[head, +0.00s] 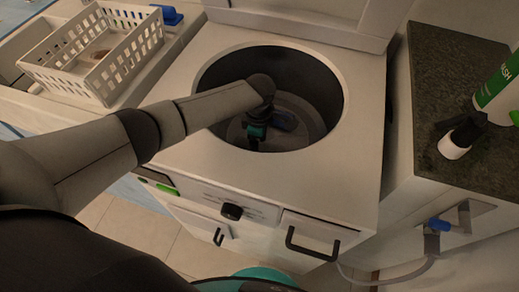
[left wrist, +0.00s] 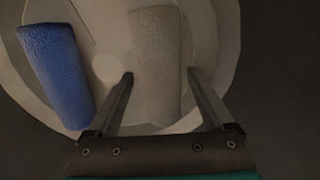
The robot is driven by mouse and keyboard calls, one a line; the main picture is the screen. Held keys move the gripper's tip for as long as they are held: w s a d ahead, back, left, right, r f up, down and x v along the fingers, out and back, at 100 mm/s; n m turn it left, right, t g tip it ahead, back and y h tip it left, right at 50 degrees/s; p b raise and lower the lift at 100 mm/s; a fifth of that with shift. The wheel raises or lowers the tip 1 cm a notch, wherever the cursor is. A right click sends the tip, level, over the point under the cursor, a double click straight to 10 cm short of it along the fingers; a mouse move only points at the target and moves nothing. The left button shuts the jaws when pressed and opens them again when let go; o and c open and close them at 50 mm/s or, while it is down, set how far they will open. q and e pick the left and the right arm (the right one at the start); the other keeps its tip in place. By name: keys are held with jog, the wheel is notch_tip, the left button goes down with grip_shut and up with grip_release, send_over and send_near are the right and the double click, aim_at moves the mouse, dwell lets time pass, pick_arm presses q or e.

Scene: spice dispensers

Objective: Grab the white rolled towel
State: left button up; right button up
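The white rolled towel (left wrist: 155,60) lies on the floor of the round drum in the left wrist view, roughly upright in the picture. My left gripper (left wrist: 160,74) is open, with one finger to each side of the towel in the picture; I cannot tell how far above it the tips are. In the head view my left gripper (head: 252,143) reaches down inside the drum, and the white towel cannot be made out there. A blue rolled towel (left wrist: 56,75) lies left of the left finger; it also shows in the head view (head: 285,121). My right gripper is not in view.
The drum's dark wall (head: 322,82) surrounds my left gripper, in a white top-opening washer (head: 345,165) with its lid raised. A white basket (head: 75,65) stands to the left. A dark counter (head: 435,75) with a green-labelled bottle (head: 497,88) is to the right.

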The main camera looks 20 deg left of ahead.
pick_arm(q)
jog(key=c, duration=1.2)
